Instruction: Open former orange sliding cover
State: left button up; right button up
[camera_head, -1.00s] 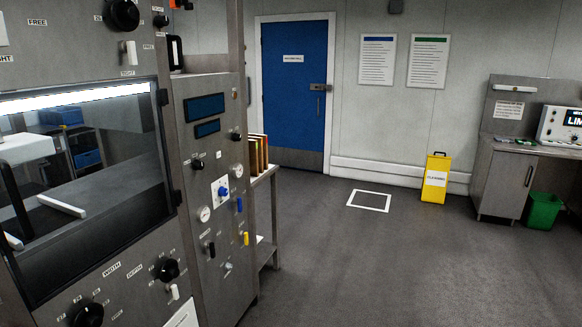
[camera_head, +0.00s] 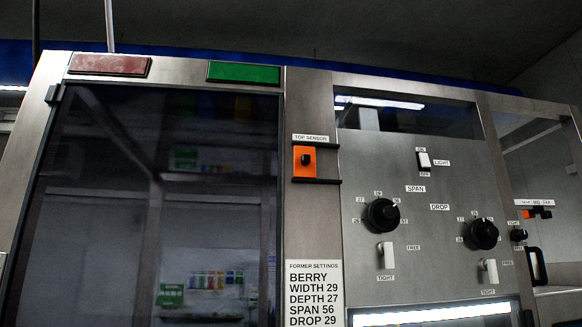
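An orange cover (camera_head: 300,172) with a small black knob sits on the machine's steel post, under a label reading "TOP SENSOR" (camera_head: 310,138). Dark rails run along its top and bottom edges, and the lower rail extends to the right past it. A dark strip lies to the right of the orange plate along the upper rail. Neither of my grippers is in view.
A large dark glass door (camera_head: 160,210) fills the left, with red (camera_head: 110,65) and green (camera_head: 243,73) panels above. To the right a steel panel (camera_head: 440,260) carries two black dials and several switches. A smaller orange piece (camera_head: 528,214) shows at far right.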

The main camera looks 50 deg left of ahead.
aim_at(304, 161)
jog(key=u, duration=1.85)
